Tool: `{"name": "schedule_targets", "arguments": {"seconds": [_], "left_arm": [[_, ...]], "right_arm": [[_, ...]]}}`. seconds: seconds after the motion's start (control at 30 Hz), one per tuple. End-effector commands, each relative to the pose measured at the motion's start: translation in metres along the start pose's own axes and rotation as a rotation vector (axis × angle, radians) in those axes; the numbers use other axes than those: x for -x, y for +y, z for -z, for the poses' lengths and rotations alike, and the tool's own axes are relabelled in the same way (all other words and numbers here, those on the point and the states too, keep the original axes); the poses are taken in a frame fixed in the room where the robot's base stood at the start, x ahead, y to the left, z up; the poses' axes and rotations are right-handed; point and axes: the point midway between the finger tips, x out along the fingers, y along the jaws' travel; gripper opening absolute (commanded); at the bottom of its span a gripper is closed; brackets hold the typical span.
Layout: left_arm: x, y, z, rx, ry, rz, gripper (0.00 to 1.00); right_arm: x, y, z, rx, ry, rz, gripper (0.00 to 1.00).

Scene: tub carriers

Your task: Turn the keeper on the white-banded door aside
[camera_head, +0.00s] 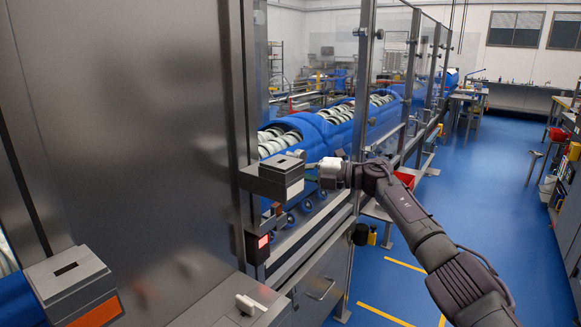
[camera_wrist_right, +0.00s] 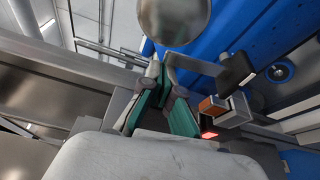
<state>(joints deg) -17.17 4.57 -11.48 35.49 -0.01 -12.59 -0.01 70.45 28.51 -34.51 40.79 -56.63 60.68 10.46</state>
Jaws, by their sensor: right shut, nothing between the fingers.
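A grey latch box with a white band (camera_head: 280,175) and a slot in its top sits at the edge of the large grey door panel (camera_head: 125,120) in the head view. My right gripper (camera_head: 314,166) reaches in from the right, its tips close beside the box's right end; I cannot tell whether they touch. In the right wrist view the teal-padded fingers (camera_wrist_right: 161,82) come together at their tips, shut with nothing between them. I cannot clearly make out the keeper as a separate part. My left gripper is out of view.
A grey box with an orange band (camera_head: 75,290) is at lower left. A small white T-shaped handle (camera_head: 247,304) sits below the door edge. A red light (camera_head: 262,241) glows under the white-banded box. Blue tubs (camera_head: 330,122) stand behind the frame; the blue floor (camera_head: 490,180) is open at right.

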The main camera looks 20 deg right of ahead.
Motion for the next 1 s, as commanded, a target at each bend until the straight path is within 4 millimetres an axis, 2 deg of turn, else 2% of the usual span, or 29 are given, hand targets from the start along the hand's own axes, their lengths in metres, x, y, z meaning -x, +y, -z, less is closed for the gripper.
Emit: {"name": "schedule_targets", "arguments": {"seconds": [0.3, 1.0], "left_arm": [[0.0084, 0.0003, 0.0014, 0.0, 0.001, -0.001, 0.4], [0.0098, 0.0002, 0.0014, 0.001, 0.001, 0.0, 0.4]], "right_arm": [[0.0013, 0.0009, -0.0042, -0.111, -0.001, -0.036, 0.0], [0.003, 0.001, -0.0048, -0.128, 0.0, -0.043, 0.0]]}}
